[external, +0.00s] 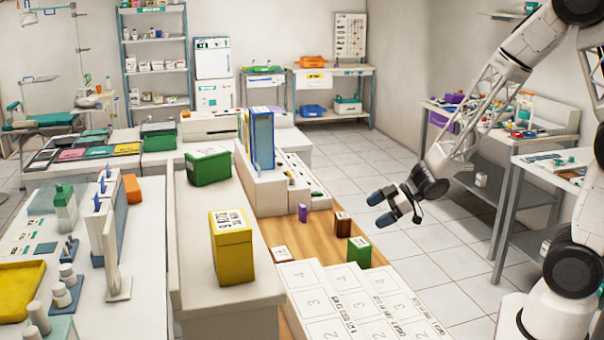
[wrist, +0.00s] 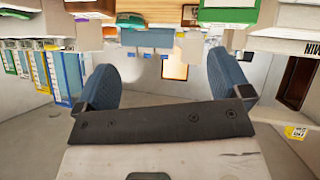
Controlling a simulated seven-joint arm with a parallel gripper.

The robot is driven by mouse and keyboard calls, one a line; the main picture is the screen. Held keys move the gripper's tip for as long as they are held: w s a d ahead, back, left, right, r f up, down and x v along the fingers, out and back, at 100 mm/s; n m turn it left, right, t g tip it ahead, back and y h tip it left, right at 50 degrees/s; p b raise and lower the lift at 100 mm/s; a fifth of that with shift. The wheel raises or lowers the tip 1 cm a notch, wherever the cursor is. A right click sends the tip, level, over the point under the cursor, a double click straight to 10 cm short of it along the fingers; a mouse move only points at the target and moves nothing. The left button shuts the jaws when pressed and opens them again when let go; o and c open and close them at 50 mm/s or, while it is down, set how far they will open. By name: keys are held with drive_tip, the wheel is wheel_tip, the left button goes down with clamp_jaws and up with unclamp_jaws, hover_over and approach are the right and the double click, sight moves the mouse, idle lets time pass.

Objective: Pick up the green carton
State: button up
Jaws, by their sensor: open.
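In the external view a small green carton (external: 359,251) with a pale top stands upright on the wooden strip of the table, beside white numbered panels. My gripper (external: 380,209) is open and empty, above and slightly right of this carton in the picture and apart from it. In the wrist view my two blue fingers stand wide apart with nothing held between them (wrist: 165,88). A green-and-white box (wrist: 228,14) is cut off by the top edge there; I cannot tell whether it is the same carton.
A larger green box (external: 208,167) and a yellow box (external: 231,247) stand on the raised white counter to the left. White numbered panels (external: 330,300) lie in front.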

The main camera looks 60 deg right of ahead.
sight(359, 251)
drive_tip(key=a+f+y, duration=0.1)
drive_tip(key=s+a+f+n+y, duration=0.1)
drive_tip(key=f+y, duration=0.1)
drive_tip(key=a+f+g+y, duration=0.1)
drive_tip(key=f, duration=0.1)
drive_tip(key=shift+s+a+f+n, duration=0.1)
drive_tip(key=shift+s+f+n, duration=0.05)
drive_tip(key=shift+s+n, duration=0.25)
drive_tip(key=shift+s+a+f+g+y, duration=0.3)
drive_tip(key=shift+s+a+f+y, duration=0.15)
drive_tip(key=shift+y, duration=0.35)
drive_tip(key=shift+w, duration=0.15)
drive_tip(key=shift+x, duration=1.2)
drive_tip(key=shift+a, duration=0.1)
drive_tip(key=shift+x, duration=2.5)
drive_tip(key=c, duration=1)
